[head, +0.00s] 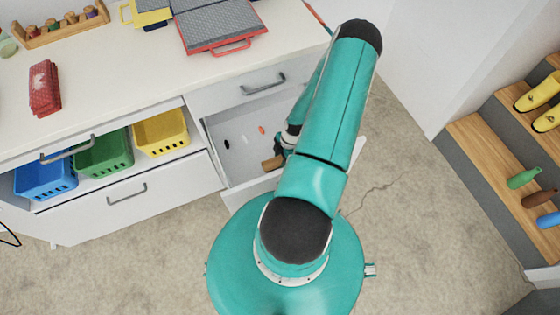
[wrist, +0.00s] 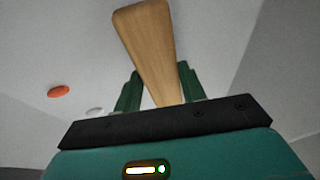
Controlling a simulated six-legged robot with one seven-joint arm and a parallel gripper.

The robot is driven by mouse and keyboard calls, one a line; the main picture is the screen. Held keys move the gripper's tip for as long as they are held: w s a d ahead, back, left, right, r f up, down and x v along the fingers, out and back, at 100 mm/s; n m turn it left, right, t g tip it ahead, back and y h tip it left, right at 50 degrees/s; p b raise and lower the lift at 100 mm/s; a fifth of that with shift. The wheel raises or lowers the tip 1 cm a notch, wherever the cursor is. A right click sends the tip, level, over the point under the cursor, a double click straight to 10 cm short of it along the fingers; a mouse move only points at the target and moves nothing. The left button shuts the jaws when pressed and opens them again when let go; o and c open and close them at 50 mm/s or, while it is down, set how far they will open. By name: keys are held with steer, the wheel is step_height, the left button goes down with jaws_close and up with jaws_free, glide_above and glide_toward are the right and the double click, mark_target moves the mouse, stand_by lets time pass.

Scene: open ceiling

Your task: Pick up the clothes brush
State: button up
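The clothes brush appears as a light wooden piece (wrist: 150,45) in the wrist view, running from the top centre down between my fingers. In the head view its brown end (head: 271,163) shows low in the open drawer (head: 225,130), beside my gripper (head: 282,147). In the wrist view my gripper (wrist: 160,85) has one green finger on each side of the wood, both very close to it. I cannot tell whether they press on it. The brush's lower end is hidden behind the gripper body, and no bristles show.
A small orange oval (wrist: 59,91) and a white one lie in the drawer. The white counter (head: 130,80) above holds a red item (head: 44,87) and a grey-and-red case (head: 222,22). Blue, green and yellow baskets (head: 161,131) are left. Wooden steps with bottles (head: 523,177) are right.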

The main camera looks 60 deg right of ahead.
mark_target(281, 159)
steer(key=c, duration=0.3)
steer(key=shift+c, duration=0.2)
step_height(281, 159, up, 10)
stand_by(0.3)
